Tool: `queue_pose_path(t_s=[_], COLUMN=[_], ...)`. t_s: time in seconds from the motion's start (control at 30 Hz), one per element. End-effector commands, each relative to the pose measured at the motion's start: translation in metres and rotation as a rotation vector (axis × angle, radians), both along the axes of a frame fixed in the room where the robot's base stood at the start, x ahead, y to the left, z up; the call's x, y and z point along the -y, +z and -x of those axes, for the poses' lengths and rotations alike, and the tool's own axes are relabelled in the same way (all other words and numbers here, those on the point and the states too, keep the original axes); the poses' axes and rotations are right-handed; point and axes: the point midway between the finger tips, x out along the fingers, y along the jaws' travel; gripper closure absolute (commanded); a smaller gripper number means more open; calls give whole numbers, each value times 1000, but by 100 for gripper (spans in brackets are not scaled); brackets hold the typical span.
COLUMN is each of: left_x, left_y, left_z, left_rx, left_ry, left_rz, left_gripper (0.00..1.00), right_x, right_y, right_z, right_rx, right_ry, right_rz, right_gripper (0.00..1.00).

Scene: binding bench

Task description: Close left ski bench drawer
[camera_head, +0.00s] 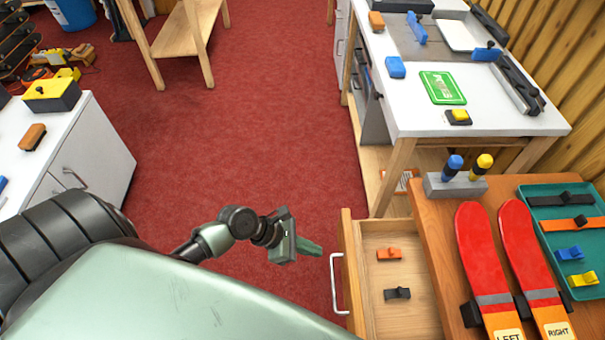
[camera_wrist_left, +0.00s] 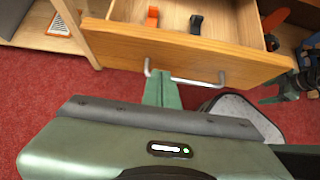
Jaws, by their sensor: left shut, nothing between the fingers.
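The left ski bench drawer (camera_head: 412,312) is pulled out from the wooden bench, and its inside shows. Its metal handle (camera_head: 337,284) is on the front panel. An orange clip-like piece (camera_head: 389,254) and a dark one (camera_head: 397,293) lie in the drawer. My left gripper (camera_head: 310,248) is shut and empty, just left of the drawer front. In the left wrist view its fingers (camera_wrist_left: 162,90) point at the drawer front (camera_wrist_left: 190,50) and overlap the handle (camera_wrist_left: 205,82); contact is unclear. A dark green and black part (camera_wrist_left: 290,86) at the right edge may be my right gripper; its jaws are unclear.
Red skis (camera_head: 480,250) and a green tray (camera_head: 560,190) lie on the bench top beside the drawer. A white-topped workbench (camera_head: 500,110) stands behind it. A white cabinet (camera_head: 90,135) is at left. Red floor (camera_head: 250,130) between them is clear.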

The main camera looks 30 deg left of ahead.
Motion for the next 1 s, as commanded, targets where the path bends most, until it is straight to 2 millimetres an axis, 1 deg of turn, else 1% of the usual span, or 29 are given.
queue_pose_path(t_s=[0.03,0.13,0.3,0.4,0.53,0.87,1.0], left_x=[8,19,40,47,51,52,56], left_y=[-9,-23,-21,-22,-22,-22,-21], left_z=[-5,-13,-28,-32,-35,-35,-38], left_rx=[1,1,3,2,1,1,1], left_ry=[-1,-1,-1,-1,-1,-1,-1], left_rz=[2,2,-1,-2,-2,-3,-3], left_gripper=[100,100,100,100,100,100,100], right_x=[0,0,-1,-1,-1,-1,0], right_y=[-2,-4,1,2,2,2,6], right_z=[-2,-6,-10,-10,-10,-10,-10], right_rx=[3,9,15,16,16,15,15], right_ry=[0,0,0,0,1,0,0], right_rz=[0,-1,-1,-1,-1,-1,-1], right_gripper=[24,24,24,24,24,24,24])
